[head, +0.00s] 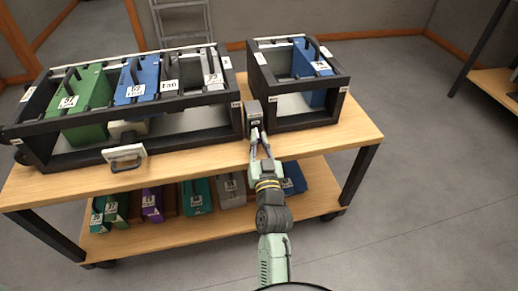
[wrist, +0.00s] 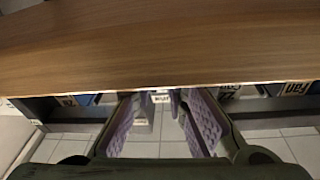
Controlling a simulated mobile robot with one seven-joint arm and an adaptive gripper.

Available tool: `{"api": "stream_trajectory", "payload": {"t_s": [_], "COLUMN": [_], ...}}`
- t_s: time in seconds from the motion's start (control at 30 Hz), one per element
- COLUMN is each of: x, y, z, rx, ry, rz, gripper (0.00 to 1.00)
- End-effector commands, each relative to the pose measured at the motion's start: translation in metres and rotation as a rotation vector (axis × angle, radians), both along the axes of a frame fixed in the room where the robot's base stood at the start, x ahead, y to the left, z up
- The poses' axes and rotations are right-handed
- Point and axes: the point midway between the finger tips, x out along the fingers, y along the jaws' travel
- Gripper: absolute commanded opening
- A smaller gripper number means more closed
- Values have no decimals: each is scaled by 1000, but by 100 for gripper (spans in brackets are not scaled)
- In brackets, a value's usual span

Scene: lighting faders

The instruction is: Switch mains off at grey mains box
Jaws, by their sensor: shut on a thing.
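The grey mains box (head: 254,110) stands on the wooden table top between the two black racks, near the front edge. My gripper (head: 259,143) reaches up to the front of this box from below. In the wrist view, the purple-padded fingers of my gripper (wrist: 162,118) stand on either side of a small pale part at the box's front. A small white label (wrist: 160,98) shows upside down between them. The fingers are closed on this small part, which I take as the mains switch. The fingers hide much of it, so its position cannot be told.
The left rack (head: 190,133) holds green, blue and grey modules. The right rack (head: 307,121) holds a blue module. A white unit with a black handle (head: 124,155) sits at the left front. Spare modules (head: 197,197) line the lower shelf (head: 150,238). Floor at right is clear.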

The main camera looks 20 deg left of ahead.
Motion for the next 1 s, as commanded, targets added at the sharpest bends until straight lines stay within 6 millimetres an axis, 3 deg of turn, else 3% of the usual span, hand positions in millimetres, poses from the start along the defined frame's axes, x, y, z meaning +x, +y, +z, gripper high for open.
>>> {"api": "stream_trajectory", "payload": {"t_s": [0.3,0.33,0.63,1.0], "x": [0,0,0,0], "y": [0,0,0,0], "z": [1,1,0,6], "rx": [3,3,3,4], "ry": [-4,-4,-3,-5], "rz": [-1,-1,0,-1], "gripper": [0,15,35,35]}}
